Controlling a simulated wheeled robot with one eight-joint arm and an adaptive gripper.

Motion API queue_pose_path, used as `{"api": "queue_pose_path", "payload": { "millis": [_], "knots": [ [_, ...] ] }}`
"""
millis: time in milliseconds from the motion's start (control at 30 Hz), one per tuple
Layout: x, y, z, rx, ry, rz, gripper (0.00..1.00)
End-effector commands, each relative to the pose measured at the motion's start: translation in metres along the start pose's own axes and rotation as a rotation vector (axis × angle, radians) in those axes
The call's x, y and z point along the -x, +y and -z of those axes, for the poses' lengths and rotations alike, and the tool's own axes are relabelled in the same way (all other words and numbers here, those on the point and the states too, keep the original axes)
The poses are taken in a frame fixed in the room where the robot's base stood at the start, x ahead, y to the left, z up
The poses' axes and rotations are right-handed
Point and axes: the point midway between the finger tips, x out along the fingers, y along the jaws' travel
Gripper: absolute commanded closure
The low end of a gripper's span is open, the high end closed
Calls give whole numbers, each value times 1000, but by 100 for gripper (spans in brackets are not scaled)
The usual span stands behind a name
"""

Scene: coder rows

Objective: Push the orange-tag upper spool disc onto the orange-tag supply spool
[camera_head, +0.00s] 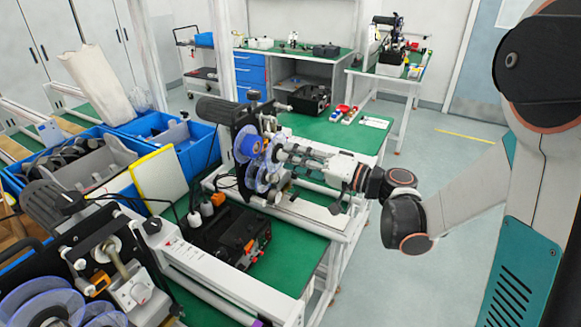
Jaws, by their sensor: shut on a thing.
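The coder machine (243,118) stands on the green bench in the middle of the view. My gripper (277,151) reaches in from the right, just right of this spool. It is shut on a thin, pale clear disc (267,155), which looks like the upper spool disc. The disc is small and partly hidden by the fingers. I cannot tell whether it touches the spool. Another clear disc (258,180) shows below the blue spool.
A second coder machine (100,250) with clear discs is at the lower left. Blue bins (160,130) stand behind it. A black power unit (232,236) sits on the bench in front. The floor (450,165) behind my arm is clear.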

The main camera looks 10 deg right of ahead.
Motion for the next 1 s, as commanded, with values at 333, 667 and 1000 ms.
{"api": "queue_pose_path", "payload": {
  "millis": [333,667,1000],
  "knots": [
    [-26,0,0,0,-3,0,100],
    [-46,0,0,0,-2,0,100],
    [-46,0,-1,0,-2,-1,100]
  ]
}}
